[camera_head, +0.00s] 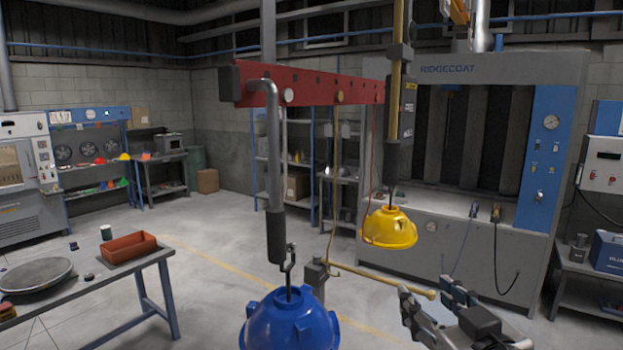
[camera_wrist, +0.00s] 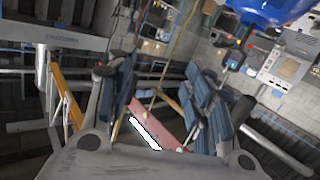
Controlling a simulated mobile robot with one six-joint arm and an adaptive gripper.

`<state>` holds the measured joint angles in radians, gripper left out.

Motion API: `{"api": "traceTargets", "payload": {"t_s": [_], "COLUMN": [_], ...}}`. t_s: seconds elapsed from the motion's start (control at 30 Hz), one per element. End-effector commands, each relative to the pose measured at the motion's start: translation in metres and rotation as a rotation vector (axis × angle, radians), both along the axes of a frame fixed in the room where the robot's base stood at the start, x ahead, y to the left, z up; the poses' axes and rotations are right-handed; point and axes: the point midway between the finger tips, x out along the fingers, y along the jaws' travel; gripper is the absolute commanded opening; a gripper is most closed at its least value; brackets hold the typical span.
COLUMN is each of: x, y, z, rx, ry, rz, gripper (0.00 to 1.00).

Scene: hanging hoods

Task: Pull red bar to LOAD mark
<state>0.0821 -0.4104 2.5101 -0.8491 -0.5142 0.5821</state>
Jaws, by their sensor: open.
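The red bar (camera_head: 315,88) runs overhead across the middle of the head view, with round discs and holes along its side and a dark cap at its left end. A grey rod hangs from it with a blue hood (camera_head: 290,322) on a hook below. My gripper (camera_head: 436,302) is low on the right, open and empty, well below the bar and apart from it. In the wrist view, the red bar (camera_wrist: 160,122) shows farther off between the open fingers (camera_wrist: 165,82). I cannot make out a LOAD mark.
A yellow hood (camera_head: 389,228) hangs beneath the upright post (camera_head: 401,90), above and left of my gripper. A RIDGECOAT booth (camera_head: 450,245) stands behind. A workbench (camera_head: 120,270) with an orange tray (camera_head: 128,249) is at left. Open floor lies between bench and booth.

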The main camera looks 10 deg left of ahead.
Motion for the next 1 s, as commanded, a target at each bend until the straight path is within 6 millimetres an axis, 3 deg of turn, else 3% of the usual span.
{"api": "traceTargets", "payload": {"t_s": [0.03,0.1,0.2,0.3,0.43,0.57,1.0], "x": [0.0,-0.008,-0.025,-0.04,-0.05,-0.046,0.01], "y": [0.022,0.051,0.083,0.102,0.115,0.126,0.198], "z": [0.03,0.05,0.07,0.08,0.085,0.084,0.084], "rx": [0.027,0.071,0.129,0.173,0.202,0.206,0.205], "ry": [-0.026,-0.054,-0.064,-0.059,-0.053,-0.052,-0.052], "rz": [0.1,0.239,0.408,0.525,0.596,0.611,0.608], "gripper": [0.47,0.47,0.47,0.47,0.47,0.47,0.47]}}
